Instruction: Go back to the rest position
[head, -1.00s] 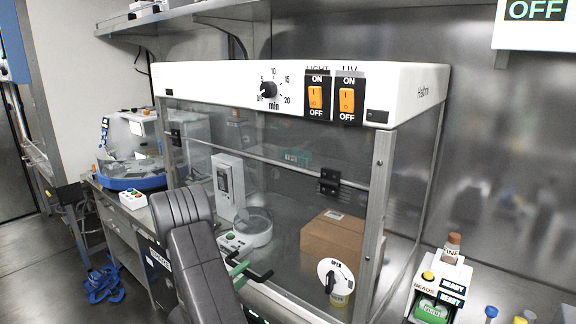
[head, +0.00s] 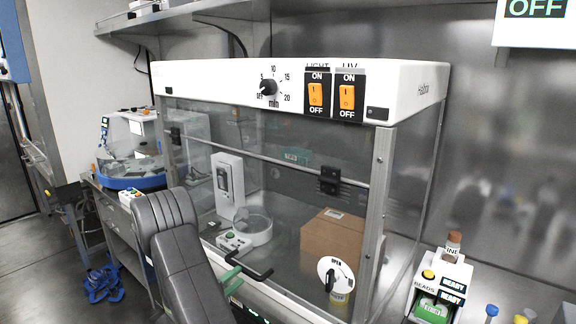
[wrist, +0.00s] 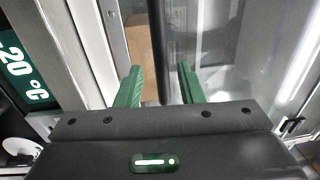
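My gripper (wrist: 160,82) has two green fingers, seen apart in the wrist view. A dark bar shows between them, with a gap on either side. In the head view the green fingers (head: 231,274) are partly hidden behind my grey arm, beside the black handle (head: 254,274) at the lower front of the clear cabinet. I cannot tell whether they touch the handle. The cabinet (head: 290,84) has a white top with a timer dial and two orange switches.
Inside the cabinet are a cardboard box (head: 331,238) and a white device (head: 228,185). A bead rack (head: 440,285) stands at the right. A blue-based machine (head: 133,172) is at the left. Blue items (head: 103,283) lie on the floor at the left.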

